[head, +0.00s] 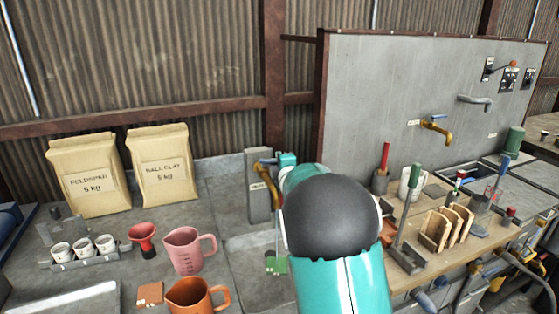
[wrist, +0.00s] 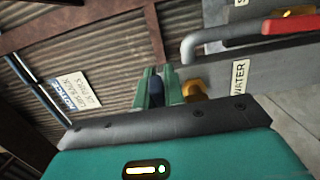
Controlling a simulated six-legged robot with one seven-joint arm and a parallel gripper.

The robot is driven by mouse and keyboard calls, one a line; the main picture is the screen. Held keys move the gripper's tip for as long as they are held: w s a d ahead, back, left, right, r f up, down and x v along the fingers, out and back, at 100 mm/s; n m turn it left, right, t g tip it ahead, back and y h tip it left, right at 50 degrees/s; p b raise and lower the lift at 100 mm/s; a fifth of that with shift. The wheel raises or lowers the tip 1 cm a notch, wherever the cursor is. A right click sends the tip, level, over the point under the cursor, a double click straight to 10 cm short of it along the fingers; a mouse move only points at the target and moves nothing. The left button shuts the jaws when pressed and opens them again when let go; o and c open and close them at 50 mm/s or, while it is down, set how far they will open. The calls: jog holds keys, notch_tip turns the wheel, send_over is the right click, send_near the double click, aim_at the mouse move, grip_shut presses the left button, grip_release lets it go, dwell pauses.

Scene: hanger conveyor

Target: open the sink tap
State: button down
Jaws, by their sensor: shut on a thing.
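My gripper (wrist: 158,88) has green fingers shut on a dark blue tap handle (wrist: 156,93). In the head view, my gripper (head: 287,159) is at the tap, with the fingertips and handle mostly hidden by my arm.
A pink jug (head: 184,250), an orange jug (head: 190,297) and a red funnel (head: 143,236) stand left of the basin. Two paper bags (head: 160,165) stand behind. A grey panel (head: 390,95) with another brass tap (head: 437,129) rises at right, above a crowded bench.

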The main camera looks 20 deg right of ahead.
jog(key=shift+d, duration=0.1)
dwell(0.3)
jog(key=c, duration=1.5)
grip_release()
jog(key=s, duration=0.4)
jog(key=s+a, duration=0.1)
jog(key=s, duration=0.4)
jog(key=s+a, duration=0.1)
jog(key=s, duration=0.3)
jog(key=shift+s, duration=0.4)
